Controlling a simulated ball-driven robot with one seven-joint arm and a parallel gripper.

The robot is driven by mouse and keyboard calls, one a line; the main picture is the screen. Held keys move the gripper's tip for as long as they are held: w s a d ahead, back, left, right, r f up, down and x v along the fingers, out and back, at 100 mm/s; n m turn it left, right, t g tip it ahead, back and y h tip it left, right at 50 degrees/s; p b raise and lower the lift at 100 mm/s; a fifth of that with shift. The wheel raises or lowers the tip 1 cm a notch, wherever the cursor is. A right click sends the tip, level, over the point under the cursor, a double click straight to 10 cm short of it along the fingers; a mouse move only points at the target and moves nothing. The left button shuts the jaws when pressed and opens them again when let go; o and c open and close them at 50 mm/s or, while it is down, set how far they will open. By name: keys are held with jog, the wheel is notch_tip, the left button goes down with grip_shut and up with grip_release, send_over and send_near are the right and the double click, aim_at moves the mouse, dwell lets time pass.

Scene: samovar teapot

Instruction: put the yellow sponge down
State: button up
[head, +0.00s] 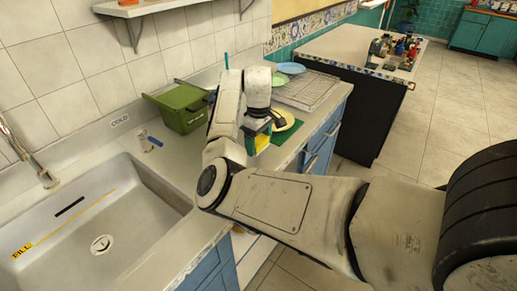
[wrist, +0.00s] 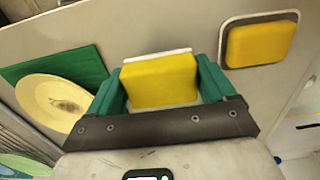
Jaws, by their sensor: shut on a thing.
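A yellow sponge with a white edge (wrist: 160,82) sits between the two teal fingers of my gripper (wrist: 163,90) in the wrist view. My gripper is shut on it. In the head view my gripper (head: 257,128) is over the counter beyond the sink, largely hidden by my arm. I cannot tell whether the held sponge touches the counter. A second yellow pad (wrist: 261,43) lies in a pale, dark-rimmed square holder to the right in the wrist view, apart from my gripper.
A cream plate (wrist: 55,102) overlaps a green mat (wrist: 62,66) left of my gripper. A green bin (head: 181,107) stands behind on the counter, left of my arm. A wire rack (head: 306,90) with plates is farther along. The sink (head: 90,215) is at front left.

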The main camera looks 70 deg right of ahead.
aim_at(259, 149)
jog(key=shift+w+d+f, duration=0.15)
jog(key=shift+d+f, duration=0.05)
jog(key=shift+f, duration=1.55)
jog(key=shift+f, duration=0.15)
jog(key=o, duration=0.8)
jog(key=shift+o, duration=0.2)
notch_tip(259, 149, up, 12)
jog(key=shift+r, duration=0.2)
